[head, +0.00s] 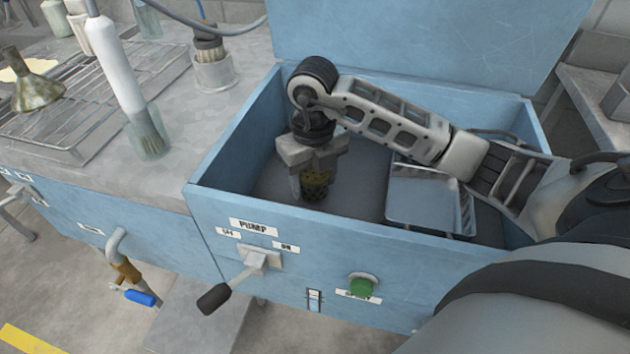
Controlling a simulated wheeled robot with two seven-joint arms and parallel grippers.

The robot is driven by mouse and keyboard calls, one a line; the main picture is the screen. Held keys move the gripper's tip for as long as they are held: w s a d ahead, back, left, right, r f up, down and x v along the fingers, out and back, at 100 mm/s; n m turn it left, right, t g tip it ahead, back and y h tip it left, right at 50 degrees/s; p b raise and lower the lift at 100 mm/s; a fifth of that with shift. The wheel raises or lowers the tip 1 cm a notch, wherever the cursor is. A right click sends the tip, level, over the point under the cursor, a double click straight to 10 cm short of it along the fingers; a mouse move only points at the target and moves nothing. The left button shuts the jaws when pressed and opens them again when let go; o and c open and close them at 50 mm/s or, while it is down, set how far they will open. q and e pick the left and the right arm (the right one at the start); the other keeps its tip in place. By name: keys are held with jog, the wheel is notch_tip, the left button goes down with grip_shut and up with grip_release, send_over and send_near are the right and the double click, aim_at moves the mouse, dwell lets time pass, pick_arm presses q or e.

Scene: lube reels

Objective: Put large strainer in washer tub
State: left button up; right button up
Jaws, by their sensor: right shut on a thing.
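The washer tub (228,150) is a blue open-topped box with a grey inside and a raised blue lid (420,50) behind it. My right gripper (316,180) points down inside the tub, toward its left part. It is shut on a small dark strainer with a yellowish patch (317,187), partly hidden by the fingers. I cannot tell whether the strainer touches the tub floor. My left gripper is not in view.
A metal tray (430,198) sits in the tub's right part, under my right arm. A pump lever (235,280) juts from the front.

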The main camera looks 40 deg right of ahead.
aim_at(313, 170)
jog(key=shift+f, duration=0.85)
jog(key=shift+f, duration=0.1)
jog(key=o, duration=1.1)
notch_tip(313, 170, up, 12)
jog(key=shift+r+p, duration=0.15)
jog(key=shift+p, duration=0.5)
